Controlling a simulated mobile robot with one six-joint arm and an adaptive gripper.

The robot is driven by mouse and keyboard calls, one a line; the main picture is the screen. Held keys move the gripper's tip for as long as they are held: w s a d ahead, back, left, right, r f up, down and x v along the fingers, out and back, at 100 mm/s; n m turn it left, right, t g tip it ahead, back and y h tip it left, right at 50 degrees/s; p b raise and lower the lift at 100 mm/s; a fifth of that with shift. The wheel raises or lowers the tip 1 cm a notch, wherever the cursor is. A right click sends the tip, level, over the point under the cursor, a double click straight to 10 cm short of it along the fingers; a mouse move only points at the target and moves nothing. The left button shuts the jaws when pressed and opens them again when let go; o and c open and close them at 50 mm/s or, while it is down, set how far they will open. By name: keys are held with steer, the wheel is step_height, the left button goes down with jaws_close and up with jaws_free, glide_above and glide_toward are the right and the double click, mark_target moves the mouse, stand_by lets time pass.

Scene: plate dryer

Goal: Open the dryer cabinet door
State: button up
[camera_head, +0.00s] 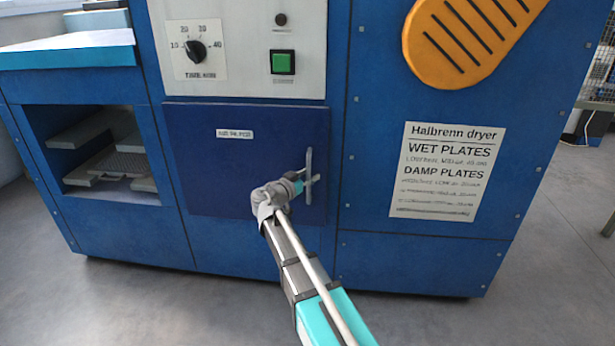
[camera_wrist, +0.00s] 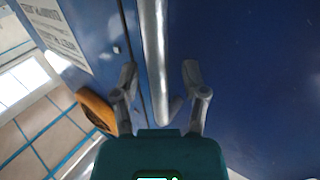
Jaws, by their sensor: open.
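The dark blue dryer door (camera_head: 225,170) is flush in the front of the blue cabinet and looks closed. Its vertical grey bar handle (camera_head: 308,185) is at the door's right side. My gripper (camera_head: 308,181) reaches the handle from the front. In the wrist view my gripper (camera_wrist: 158,80) is open, with one finger on each side of the handle (camera_wrist: 155,50). Whether either finger touches the bar I cannot tell. The door surface (camera_wrist: 250,80) fills the right of the wrist view.
Above the door is a white panel with a dial (camera_head: 195,50) and a green button (camera_head: 283,62). A paper sign (camera_head: 440,170) and an orange slotted piece (camera_head: 465,40) are on the right. An open compartment (camera_head: 100,155) is at left. Grey floor (camera_head: 150,300) in front is clear.

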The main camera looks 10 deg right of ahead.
jaws_close()
steer(key=shift+a, duration=0.15)
